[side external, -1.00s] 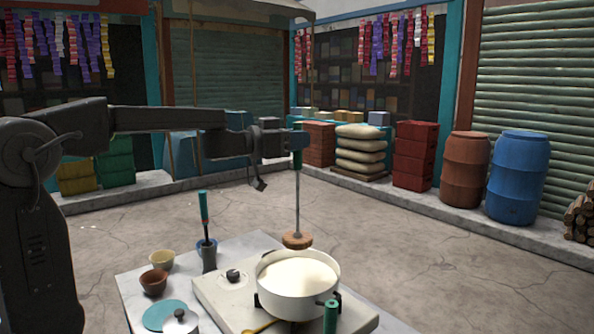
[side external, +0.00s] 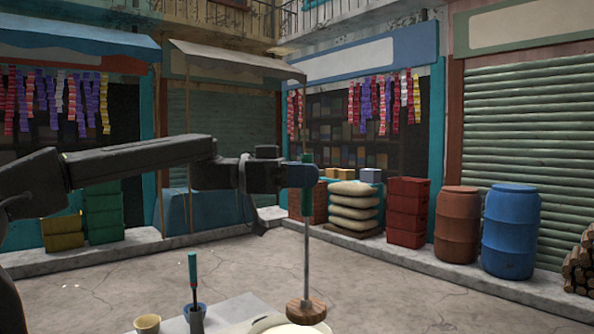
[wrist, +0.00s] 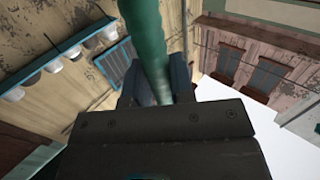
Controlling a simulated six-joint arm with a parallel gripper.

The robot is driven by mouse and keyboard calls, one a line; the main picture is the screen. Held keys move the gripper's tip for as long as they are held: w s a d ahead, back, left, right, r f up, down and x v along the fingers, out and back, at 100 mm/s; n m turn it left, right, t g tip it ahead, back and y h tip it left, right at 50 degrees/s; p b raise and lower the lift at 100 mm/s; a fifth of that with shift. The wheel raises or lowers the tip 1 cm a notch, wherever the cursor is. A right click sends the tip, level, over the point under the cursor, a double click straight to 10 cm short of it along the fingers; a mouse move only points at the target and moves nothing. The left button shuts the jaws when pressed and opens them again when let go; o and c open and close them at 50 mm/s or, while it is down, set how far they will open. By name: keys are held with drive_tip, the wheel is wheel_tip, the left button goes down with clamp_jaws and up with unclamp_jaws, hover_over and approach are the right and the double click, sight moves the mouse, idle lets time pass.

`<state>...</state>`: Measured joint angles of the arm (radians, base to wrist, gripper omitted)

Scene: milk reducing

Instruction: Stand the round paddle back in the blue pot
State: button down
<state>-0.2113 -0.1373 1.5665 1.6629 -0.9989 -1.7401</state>
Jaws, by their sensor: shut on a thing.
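The round paddle (side external: 306,262) has a green handle, a thin metal rod and a round wooden disc. It hangs upright, disc down, in front of my gripper (side external: 307,176), which is shut on its green handle. In the wrist view the green handle (wrist: 148,45) rises between the fingers (wrist: 158,88). The disc overlaps the white pan (side external: 270,322) in the picture, and its height above it is hard to judge. My gripper is to the right of and above that pot.
A small cream bowl (side external: 147,324) stands left of the blue pot. The table (side external: 232,306) is cut off by the lower picture edge. Crates, sacks and barrels stand far behind. The air between paddle and blue pot looks clear.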

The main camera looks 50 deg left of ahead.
drive_tip(key=s+d+m+g+h, duration=0.2)
drive_tip(key=s+d+m+g, duration=0.4)
drive_tip(key=s+g, duration=0.3)
drive_tip(key=s+d+m+g+h, duration=0.3)
drive_tip(key=s+d+m+g, duration=0.2)
drive_tip(key=s+g, duration=0.5)
wheel_tip(320, 180, down, 32)
drive_tip(key=s+t, duration=0.1)
drive_tip(key=t, duration=0.1)
drive_tip(key=shift+s+t, duration=0.3)
drive_tip(key=shift+t, duration=0.1)
drive_tip(key=c, duration=0.9)
unclamp_jaws()
